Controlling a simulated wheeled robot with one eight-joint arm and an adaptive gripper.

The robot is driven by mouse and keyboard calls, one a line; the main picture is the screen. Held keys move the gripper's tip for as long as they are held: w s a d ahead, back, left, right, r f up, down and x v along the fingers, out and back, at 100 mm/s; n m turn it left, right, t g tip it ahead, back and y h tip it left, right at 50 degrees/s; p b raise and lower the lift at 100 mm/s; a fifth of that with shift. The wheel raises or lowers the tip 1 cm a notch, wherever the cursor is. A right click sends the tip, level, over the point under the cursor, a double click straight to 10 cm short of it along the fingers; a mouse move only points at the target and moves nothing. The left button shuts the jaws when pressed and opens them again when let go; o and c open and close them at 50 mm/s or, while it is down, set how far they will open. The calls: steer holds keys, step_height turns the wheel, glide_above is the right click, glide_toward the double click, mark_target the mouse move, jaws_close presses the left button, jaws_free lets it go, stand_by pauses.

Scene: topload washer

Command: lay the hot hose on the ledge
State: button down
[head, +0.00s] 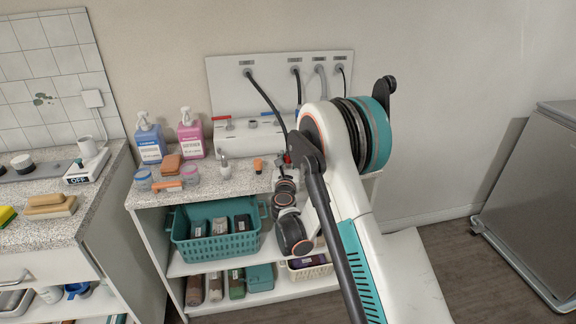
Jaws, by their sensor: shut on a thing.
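A grey-white wall plate (225,78) with several labelled ports holds the hoses. Its labels are too small to read. A black hose (265,97) curves from the left port down to the right, toward my gripper, and its lower part is hidden behind my arm. A small red part shows there, likely the hot hose's end. My gripper (285,168) is over the right part of the counter, small and partly hidden by my arm, shut on what appears to be the hot hose.
The speckled counter (222,182) carries a blue bottle (150,138), a pink bottle (190,135), jars and small items. Below are a teal basket (185,250) and several bottles. A grey appliance (540,205) stands at right. My arm hides the counter's right end.

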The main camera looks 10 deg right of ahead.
steer(key=shift+f, duration=0.25)
steer(key=c, duration=1.2)
jaws_free()
steer(key=shift+c, duration=0.2)
